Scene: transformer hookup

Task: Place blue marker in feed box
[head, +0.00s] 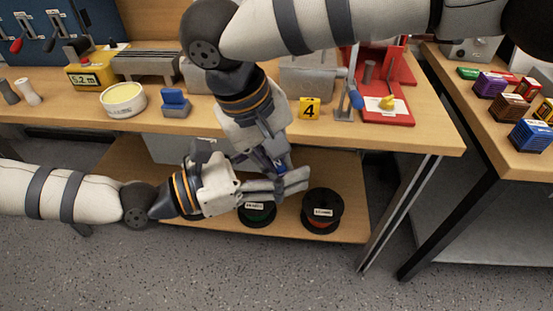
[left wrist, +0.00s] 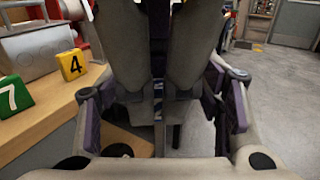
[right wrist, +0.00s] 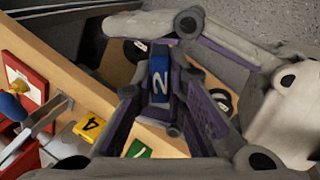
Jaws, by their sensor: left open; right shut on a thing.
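The blue marker (right wrist: 159,80), a small block with a white 2, is between the fingers of my right gripper (right wrist: 165,115). In the head view the right gripper (head: 276,160) points down in front of the bench edge, with a little of the blue marker (head: 281,166) showing. My left gripper (head: 290,183) is open, coming in from the left at the marker. Its fingers are on both sides of the right gripper's fingers in the left wrist view (left wrist: 165,110). Whether the left fingers touch the marker is hidden. I cannot tell which thing is the feed box.
A yellow marker 4 (head: 309,108) stands on the bench (head: 420,135) beside a grey box (head: 307,82) and a red stand (head: 395,112). A green marker (left wrist: 14,97) shows nearby. Below, a shelf (head: 345,230) holds a green spool (head: 257,214) and a red spool (head: 322,211).

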